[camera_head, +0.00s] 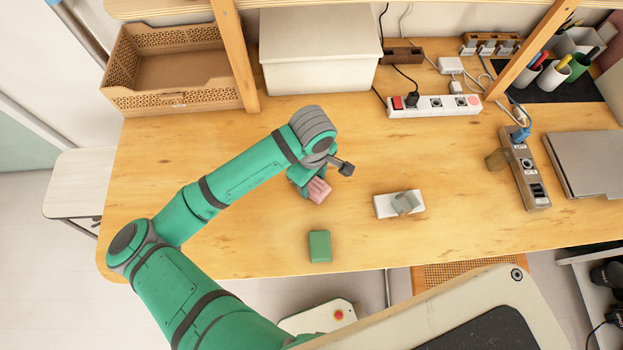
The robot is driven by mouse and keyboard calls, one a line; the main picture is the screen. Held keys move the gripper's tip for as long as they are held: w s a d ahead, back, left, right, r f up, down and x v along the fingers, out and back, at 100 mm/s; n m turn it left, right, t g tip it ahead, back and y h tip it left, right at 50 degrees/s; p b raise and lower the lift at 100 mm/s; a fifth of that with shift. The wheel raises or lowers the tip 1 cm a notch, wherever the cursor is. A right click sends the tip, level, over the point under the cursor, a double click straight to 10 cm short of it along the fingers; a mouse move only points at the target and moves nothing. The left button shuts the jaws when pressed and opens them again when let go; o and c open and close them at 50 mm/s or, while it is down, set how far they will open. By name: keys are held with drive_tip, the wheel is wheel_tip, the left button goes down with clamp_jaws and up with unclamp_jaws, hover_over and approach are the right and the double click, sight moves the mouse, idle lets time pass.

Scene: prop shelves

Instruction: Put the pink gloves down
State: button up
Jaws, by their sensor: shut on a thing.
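The pink gloves (319,191) show as a small pink bundle at the end of my green arm, over the middle of the wooden table. My gripper (311,186) is shut on them. Its fingers are mostly hidden beneath my wrist from this view. I cannot tell whether the gloves touch the tabletop or hang just above it.
A green block (320,246) lies near the table's front edge (250,272). A white block with a grey piece (399,204) lies to the right. A white box (320,50), a wooden crate (177,68) and a power strip (435,105) stand behind. The table (160,160) is bare at left.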

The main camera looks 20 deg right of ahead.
sight(313, 183)
drive_tip(key=shift+s+d, duration=0.15)
drive_tip(key=o, duration=0.9)
drive_tip(key=shift+d+f, duration=0.1)
drive_tip(key=shift+f, duration=0.05)
drive_tip(key=shift+o, duration=0.2)
wheel_tip(313, 183, up, 12)
drive_tip(key=shift+r, duration=0.2)
